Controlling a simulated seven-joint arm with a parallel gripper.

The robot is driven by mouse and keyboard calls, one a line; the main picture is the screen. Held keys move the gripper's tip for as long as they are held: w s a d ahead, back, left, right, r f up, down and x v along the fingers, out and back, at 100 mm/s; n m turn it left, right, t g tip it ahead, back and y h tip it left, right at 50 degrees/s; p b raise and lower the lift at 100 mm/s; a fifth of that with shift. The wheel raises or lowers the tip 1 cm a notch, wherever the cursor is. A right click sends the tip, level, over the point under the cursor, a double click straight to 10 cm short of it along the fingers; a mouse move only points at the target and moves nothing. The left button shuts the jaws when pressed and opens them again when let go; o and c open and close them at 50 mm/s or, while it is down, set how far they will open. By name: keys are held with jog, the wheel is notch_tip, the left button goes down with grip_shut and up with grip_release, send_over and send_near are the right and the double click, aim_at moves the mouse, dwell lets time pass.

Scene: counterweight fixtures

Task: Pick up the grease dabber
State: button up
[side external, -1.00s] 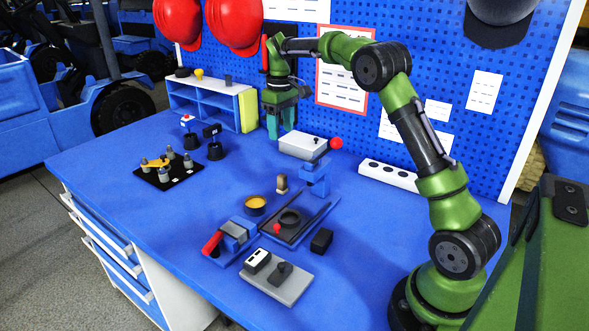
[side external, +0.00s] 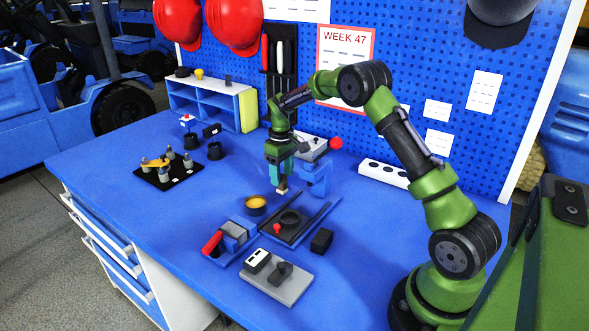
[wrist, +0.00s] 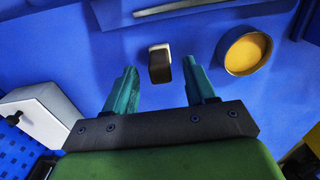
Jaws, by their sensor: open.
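The grease dabber appears to be the small upright block (side external: 282,188) with a pale top, standing on the blue bench beside the tin of yellow grease (side external: 255,204). In the wrist view the dabber (wrist: 159,66) shows a pale cap and a dark body, between and slightly beyond the two teal fingertips. My gripper (side external: 280,178) points down right above it, partly covering it in the side view. The fingers (wrist: 158,74) are apart, with a gap on each side of the dabber. The grease tin (wrist: 246,51) is to the right in the wrist view.
A dark tray (side external: 302,237) with a round part lies in front. Open bench lies left of the tin.

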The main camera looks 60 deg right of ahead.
aim_at(282, 175)
notch_tip(282, 175, down, 2)
jog(key=shift+f, duration=0.1)
grip_shut()
dwell(0.4)
notch_tip(282, 175, up, 10)
jog(key=shift+r, duration=0.1)
